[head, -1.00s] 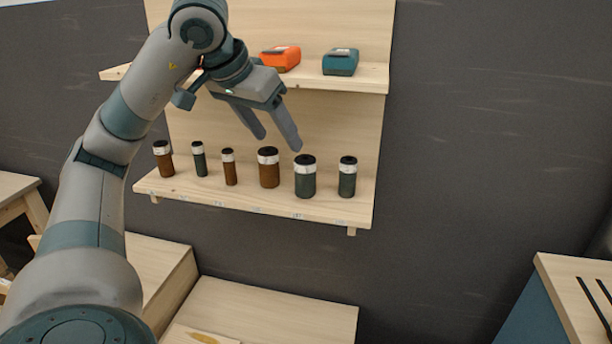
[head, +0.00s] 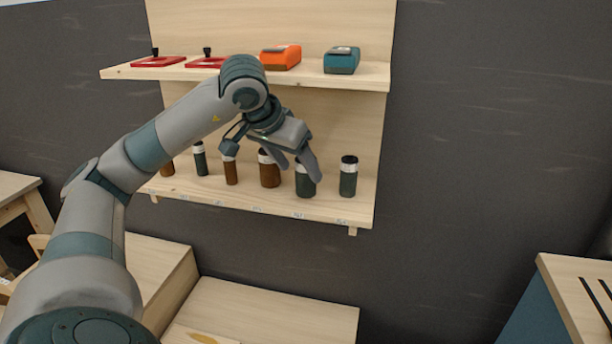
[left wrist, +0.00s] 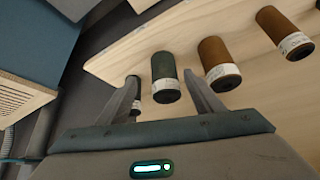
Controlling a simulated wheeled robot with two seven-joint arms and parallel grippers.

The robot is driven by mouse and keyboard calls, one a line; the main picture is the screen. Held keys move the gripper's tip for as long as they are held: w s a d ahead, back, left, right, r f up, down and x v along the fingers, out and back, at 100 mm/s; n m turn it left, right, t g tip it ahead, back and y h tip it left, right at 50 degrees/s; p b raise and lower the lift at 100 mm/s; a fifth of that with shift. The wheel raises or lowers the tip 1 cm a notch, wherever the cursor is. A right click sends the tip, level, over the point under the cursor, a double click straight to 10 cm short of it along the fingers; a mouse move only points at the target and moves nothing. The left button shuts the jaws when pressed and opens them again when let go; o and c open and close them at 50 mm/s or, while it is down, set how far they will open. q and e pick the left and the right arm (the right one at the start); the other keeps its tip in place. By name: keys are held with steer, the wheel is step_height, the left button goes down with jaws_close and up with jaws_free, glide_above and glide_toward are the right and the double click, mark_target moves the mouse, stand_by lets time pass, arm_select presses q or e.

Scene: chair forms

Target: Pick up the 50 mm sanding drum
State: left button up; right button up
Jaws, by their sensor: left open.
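Several sanding drums stand upright in a row on the lower shelf. They include a thick brown one (head: 269,175), a thick dark green one (head: 305,188) and a slimmer green one (head: 348,180). Their size marks are too small to read, so I cannot tell which is 50 mm. My left gripper (head: 298,172) is open and empty in front of the thick green drum, partly hiding it. In the left wrist view, that green drum (left wrist: 164,72) shows between the fingers with a visible gap on each side. My right gripper is out of view.
Neighbouring drums stand close on both sides, including a slim brown one (head: 231,174). The upper shelf (head: 375,77) holds an orange tool (head: 281,58), a teal tool (head: 341,61) and red items (head: 158,61). A wooden table (head: 580,290) is at right.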

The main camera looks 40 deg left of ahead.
mark_target(299, 169)
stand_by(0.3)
arm_select(q)
steer(key=x, duration=0.4)
steer(key=shift+w+a+r+p, duration=0.1)
steer(key=shift+a+p, duration=0.2)
steer(key=shift+a, duration=0.1)
steer(key=shift+w+f, duration=0.35)
steer(key=shift+f, duration=0.15)
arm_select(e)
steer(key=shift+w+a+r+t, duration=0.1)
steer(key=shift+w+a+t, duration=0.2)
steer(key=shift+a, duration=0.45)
arm_select(q)
steer(key=shift+c, duration=0.7)
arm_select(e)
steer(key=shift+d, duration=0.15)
arm_select(q)
steer(key=c, duration=1)
steer(key=shift+c, duration=0.5)
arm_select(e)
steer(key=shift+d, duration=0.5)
arm_select(q)
steer(key=shift+r, duration=0.15)
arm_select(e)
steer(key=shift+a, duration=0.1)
